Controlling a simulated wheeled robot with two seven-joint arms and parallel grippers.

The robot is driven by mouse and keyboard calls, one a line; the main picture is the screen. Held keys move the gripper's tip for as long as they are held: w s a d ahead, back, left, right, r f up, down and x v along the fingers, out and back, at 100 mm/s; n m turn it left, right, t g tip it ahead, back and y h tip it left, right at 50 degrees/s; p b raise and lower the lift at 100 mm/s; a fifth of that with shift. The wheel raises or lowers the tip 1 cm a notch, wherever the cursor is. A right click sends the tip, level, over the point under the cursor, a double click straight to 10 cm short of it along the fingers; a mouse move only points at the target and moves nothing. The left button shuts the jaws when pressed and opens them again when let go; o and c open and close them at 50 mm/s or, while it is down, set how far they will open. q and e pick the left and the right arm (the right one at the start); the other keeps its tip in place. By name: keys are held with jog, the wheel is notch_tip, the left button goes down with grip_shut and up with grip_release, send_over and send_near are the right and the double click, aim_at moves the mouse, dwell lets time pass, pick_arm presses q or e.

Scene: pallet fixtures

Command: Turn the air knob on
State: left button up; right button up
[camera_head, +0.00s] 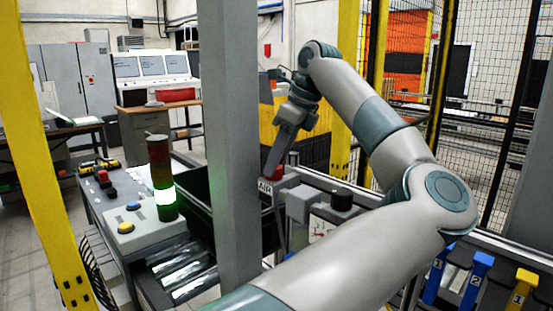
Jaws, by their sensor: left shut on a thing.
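The air knob (278,174) shows as a small red part just above a white plate marked AIR (265,187), beside the grey post. My left gripper (271,170) points down, with its fingertips at the red part. It is shut on the knob, mostly hidden by the fingers and the post. The knob's turned position cannot be told. My right gripper is not in view.
A grey post (232,120) stands right in front, left of my gripper. A grey unit with a black cap (342,200) and a gauge (320,229) is right of the plate. A signal tower (161,178) glows at its lower part, left. Numbered blue and yellow brackets (478,275) are at lower right.

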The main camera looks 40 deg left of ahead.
pick_arm(q)
jog(key=shift+w+a+r+n+g+p, duration=0.15)
jog(key=shift+n+g+p, duration=0.2)
jog(key=shift+n, duration=0.65)
jog(key=n+g+h+p, duration=0.1)
jog(key=n, duration=0.2)
jog(key=shift+r+n+p, duration=0.1)
jog(key=shift+n+p, duration=0.2)
jog(key=shift+p, duration=0.1)
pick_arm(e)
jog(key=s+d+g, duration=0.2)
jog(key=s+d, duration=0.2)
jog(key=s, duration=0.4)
pick_arm(q)
jog(key=n+h+p, duration=0.1)
jog(key=n+p, duration=0.1)
jog(key=n+g+h+p, duration=0.1)
jog(key=n+p, duration=0.2)
jog(key=shift+w+a+r, duration=0.1)
jog(key=shift+a, duration=0.05)
jog(key=shift+f+n+h+p, duration=0.25)
jog(key=shift+n+h+p, duration=0.15)
jog(key=shift+n+p, duration=0.9)
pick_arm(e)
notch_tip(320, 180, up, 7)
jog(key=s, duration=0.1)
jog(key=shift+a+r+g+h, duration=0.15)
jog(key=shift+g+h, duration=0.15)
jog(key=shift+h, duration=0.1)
